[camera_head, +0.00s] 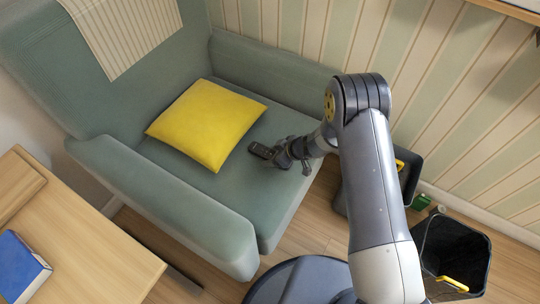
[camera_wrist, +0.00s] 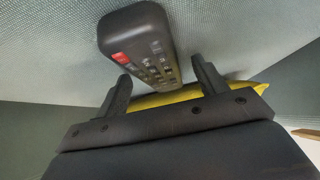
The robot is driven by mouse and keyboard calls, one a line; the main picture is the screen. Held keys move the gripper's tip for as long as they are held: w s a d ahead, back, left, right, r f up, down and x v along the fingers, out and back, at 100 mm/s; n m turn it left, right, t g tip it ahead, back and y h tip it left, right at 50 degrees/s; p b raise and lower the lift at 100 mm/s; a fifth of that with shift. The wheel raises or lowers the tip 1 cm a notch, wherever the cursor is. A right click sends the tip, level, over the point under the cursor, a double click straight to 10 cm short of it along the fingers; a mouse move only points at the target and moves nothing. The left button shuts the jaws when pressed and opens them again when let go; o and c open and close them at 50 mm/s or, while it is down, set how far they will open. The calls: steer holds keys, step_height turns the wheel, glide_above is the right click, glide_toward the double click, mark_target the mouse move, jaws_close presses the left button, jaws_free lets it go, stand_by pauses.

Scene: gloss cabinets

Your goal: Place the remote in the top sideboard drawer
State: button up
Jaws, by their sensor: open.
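The remote (camera_wrist: 143,42) is dark with a red button and several grey buttons. It lies on the seat of the green armchair (camera_head: 262,209), and in the head view the remote (camera_head: 260,150) shows just beyond my gripper (camera_head: 281,153). In the wrist view my gripper (camera_wrist: 160,88) is open, with one finger on each side of the remote's near end. I cannot tell whether the fingers touch it. No sideboard drawer can be made out in these views.
A yellow cushion (camera_head: 206,122) lies on the seat beside the remote. The armchair's arms (camera_head: 170,195) rise on both sides. A wooden table (camera_head: 75,245) with a blue book (camera_head: 20,267) stands at lower left. A black bin (camera_head: 452,250) stands at lower right.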

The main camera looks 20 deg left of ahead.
steer(key=c, duration=1.2)
steer(key=shift+r, duration=0.15)
